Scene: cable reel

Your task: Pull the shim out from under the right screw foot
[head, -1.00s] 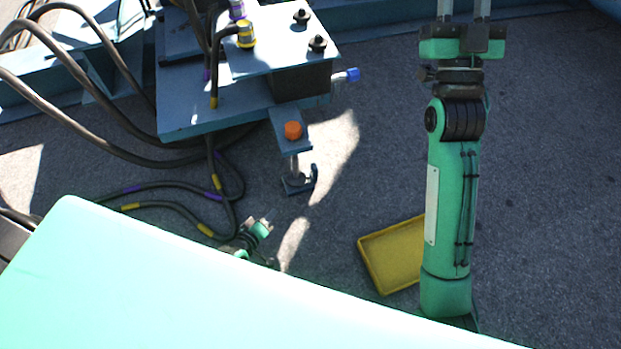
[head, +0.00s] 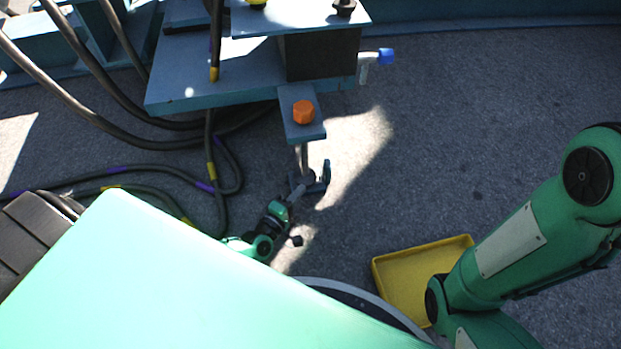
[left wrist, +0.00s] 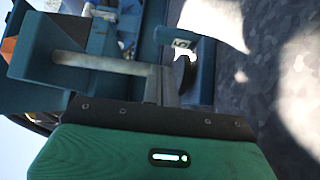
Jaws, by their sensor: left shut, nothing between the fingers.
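The right screw foot (head: 304,155) is a grey threaded rod below an orange-capped bracket (head: 303,112). Its lower end meets a dark blue shim (head: 326,174) on the floor, which has an upright tab on its right side. In the left wrist view the rod (left wrist: 95,62) runs sideways, with the blue shim (left wrist: 203,62) beyond it. My left gripper (head: 291,195) is shut and empty, low beside the foot, its fingertips close to the shim. I cannot tell whether they touch it. The fingers also show in the left wrist view (left wrist: 163,88). My right gripper is out of view.
The blue reel stand (head: 215,88) is above the foot, with a blue-tipped pin (head: 385,56) on its right. Dark cables (head: 150,175) lie to the left. A yellow tray (head: 398,280) rests on the floor, partly behind my right arm.

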